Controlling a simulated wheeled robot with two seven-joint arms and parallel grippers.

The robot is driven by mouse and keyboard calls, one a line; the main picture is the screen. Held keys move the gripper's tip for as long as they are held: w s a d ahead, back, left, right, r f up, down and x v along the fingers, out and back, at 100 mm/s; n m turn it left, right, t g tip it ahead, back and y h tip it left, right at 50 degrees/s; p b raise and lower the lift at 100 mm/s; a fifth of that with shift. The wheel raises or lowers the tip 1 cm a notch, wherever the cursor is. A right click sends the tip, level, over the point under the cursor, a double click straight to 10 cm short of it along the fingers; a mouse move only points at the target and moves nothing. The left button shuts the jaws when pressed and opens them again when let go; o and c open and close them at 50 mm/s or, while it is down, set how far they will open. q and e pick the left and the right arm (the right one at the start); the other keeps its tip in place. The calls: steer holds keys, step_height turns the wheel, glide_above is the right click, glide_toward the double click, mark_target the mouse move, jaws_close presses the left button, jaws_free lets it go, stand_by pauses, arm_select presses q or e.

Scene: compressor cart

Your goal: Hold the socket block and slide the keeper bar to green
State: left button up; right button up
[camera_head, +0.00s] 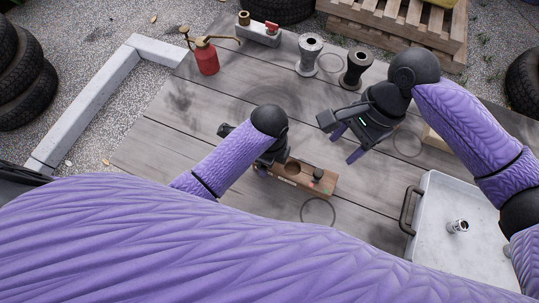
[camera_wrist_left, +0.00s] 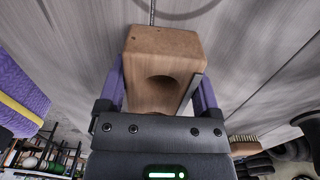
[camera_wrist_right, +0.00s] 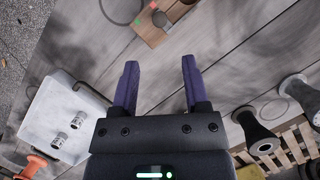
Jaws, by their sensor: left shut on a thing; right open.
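The wooden socket block (camera_head: 328,187) lies on the grey plank table, with a round socket hole in its top. A dark knob (camera_head: 318,174) stands on the keeper bar at its right end. In the right wrist view the knob (camera_wrist_right: 160,18) is beside a green mark (camera_wrist_right: 141,21), with a red mark (camera_wrist_right: 153,5) nearby. My left gripper (camera_wrist_left: 160,78) is shut on the socket block (camera_wrist_left: 165,42), a finger on each side; in the head view my arm hides its left part. My right gripper (camera_head: 345,146) is open and empty, above and right of the block.
A white tray (camera_head: 424,217) with a black handle and metal fittings stands at the right.

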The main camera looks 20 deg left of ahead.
steer(key=c, duration=0.6)
steer(key=shift+s+a+f+n, duration=0.15)
steer(key=shift+a+f+n, duration=0.1)
steer(key=shift+n, duration=0.45)
jaws_close()
steer(key=a+n+t, duration=0.1)
steer(key=n+t, duration=0.1)
steer(key=n, duration=0.3)
steer(key=a+n+t, duration=0.1)
steer(key=n+t, duration=0.1)
steer(key=n, duration=0.3)
steer(key=a+r+n+t, duration=0.1)
steer(key=n+t, duration=0.1)
steer(key=n, duration=0.2)
steer(key=shift+s+a+n, duration=0.3)
steer(key=shift+a+n, duration=0.1)
